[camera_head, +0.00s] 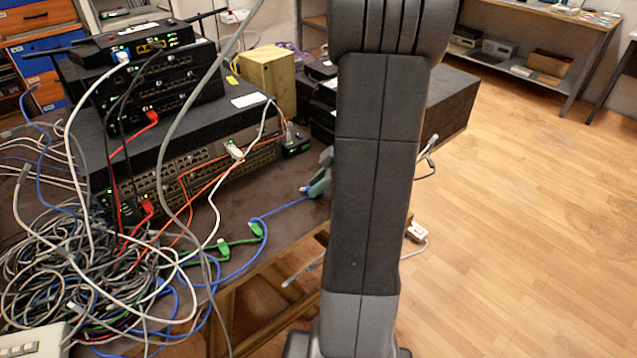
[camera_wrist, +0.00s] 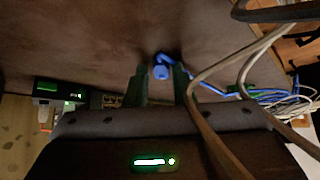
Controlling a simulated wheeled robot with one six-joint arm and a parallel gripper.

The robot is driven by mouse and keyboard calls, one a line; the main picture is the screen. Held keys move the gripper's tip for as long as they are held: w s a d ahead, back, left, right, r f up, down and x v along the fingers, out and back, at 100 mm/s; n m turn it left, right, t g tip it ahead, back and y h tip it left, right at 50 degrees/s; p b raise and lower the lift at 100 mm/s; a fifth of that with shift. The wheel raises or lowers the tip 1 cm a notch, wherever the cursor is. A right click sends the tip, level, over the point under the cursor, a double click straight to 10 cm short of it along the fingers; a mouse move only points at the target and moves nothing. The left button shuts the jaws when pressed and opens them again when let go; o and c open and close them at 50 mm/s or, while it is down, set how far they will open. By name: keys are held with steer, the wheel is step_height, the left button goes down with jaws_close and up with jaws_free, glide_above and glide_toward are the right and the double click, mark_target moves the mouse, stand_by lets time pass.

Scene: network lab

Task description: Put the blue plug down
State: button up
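The blue plug (camera_wrist: 161,70) shows at the fingertips in the wrist view, over the brown tabletop. Its blue cable (camera_wrist: 210,89) runs off to the right. My gripper (camera_wrist: 160,72) has its two dark green fingers apart, one on each side of the plug, with a narrow gap at the left finger. I cannot tell for sure whether the plug rests on the table.
Stacked network switches (camera_head: 190,160) with many cables stand on the table (camera_head: 300,225). A tangle of cables (camera_head: 60,270) covers the left. A green plug (camera_head: 256,230) lies near the blue cable. A yellow box (camera_head: 268,78) stands behind. Grey cables cross close to the wrist camera.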

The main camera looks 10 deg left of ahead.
steer(key=shift+s+d+p, duration=0.1)
steer(key=shift+s+p, duration=0.25)
steer(key=shift+p, duration=0.45)
steer(key=p+v, duration=0.1)
steer(key=v, duration=1.1)
steer(key=shift+w, duration=0.25)
steer(key=shift+r, duration=0.1)
steer(key=b+x, duration=0.1)
steer(key=x, duration=1.1)
steer(key=shift+s, duration=0.15)
